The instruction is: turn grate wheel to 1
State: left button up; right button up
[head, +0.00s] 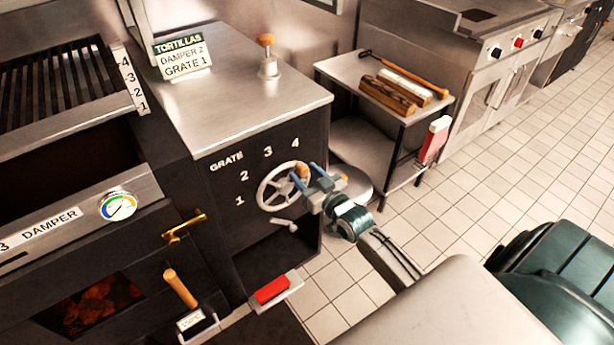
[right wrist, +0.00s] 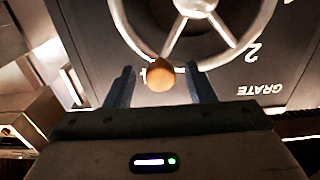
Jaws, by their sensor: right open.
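The grate wheel (head: 272,190) is a pale spoked handwheel on the black front panel, with the numbers 1 to 4 arced around its left and top. Its wooden knob (head: 302,170) is at the wheel's upper right, below the 4. My right gripper (head: 313,174) is at the knob. In the right wrist view the two blue-grey fingers (right wrist: 161,88) stand apart on either side of the round knob (right wrist: 160,76), with gaps on both sides. The wheel rim (right wrist: 118,28) is just beyond. My left gripper is not in view.
A sign (head: 183,57) on the steel top reads "TORTILLAS DAMPER 2 GRATE 1". A small crank handle (head: 284,224) is below the wheel. A side table (head: 345,68) with logs stands at the right. The oven with a damper gauge (head: 118,206) is at the left.

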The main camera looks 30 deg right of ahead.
jog(key=shift+c, duration=0.2)
grip_shut()
